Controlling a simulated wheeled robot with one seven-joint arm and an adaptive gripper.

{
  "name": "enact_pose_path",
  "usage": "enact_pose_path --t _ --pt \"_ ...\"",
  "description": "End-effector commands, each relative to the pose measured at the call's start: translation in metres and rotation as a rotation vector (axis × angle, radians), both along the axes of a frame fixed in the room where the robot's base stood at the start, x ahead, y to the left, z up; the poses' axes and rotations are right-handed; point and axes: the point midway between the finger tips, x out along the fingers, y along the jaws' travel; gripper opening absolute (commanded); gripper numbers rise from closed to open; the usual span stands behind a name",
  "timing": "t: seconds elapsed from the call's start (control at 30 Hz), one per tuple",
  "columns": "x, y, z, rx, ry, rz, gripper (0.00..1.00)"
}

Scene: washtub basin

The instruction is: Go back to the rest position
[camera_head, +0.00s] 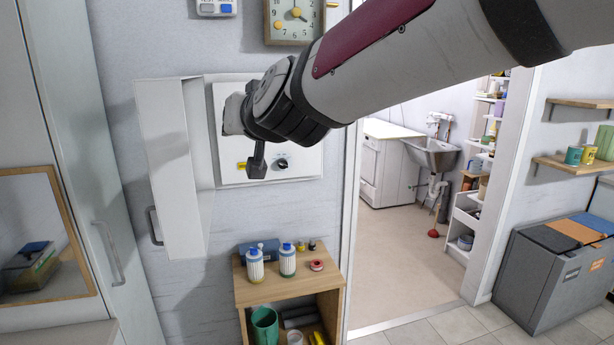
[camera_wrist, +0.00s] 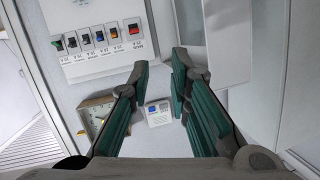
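My arm reaches across the head view from the upper right. My gripper (camera_head: 257,160) is in front of a white wall panel (camera_head: 305,130), with one dark finger showing. In the wrist view my gripper (camera_wrist: 160,68) has its two green-padded fingers apart, with nothing between them. The panel (camera_wrist: 85,25) shows there upside down, with a row of coloured breaker switches (camera_wrist: 98,38) and a red switch (camera_wrist: 134,28). The panel's white cover (camera_head: 172,165) stands swung open to the left, with a grey handle (camera_head: 153,225). My arm hides part of the panel in the head view.
A wall clock (camera_head: 293,20) and a small white device (camera_head: 216,7) hang above the panel. A wooden shelf unit (camera_head: 292,292) with bottles stands below. A tall cabinet (camera_head: 55,130) is on the left. A doorway with open floor (camera_head: 405,245) lies right.

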Motion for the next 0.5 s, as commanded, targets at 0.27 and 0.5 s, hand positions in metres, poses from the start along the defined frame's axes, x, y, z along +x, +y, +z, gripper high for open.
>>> enact_pose_path --t 0.27,0.5 --pt "-0.094 -0.15 -0.058 -0.186 0.288 -0.061 0.18" --pt "-0.197 -0.252 -0.124 -0.304 0.569 -0.205 0.18"
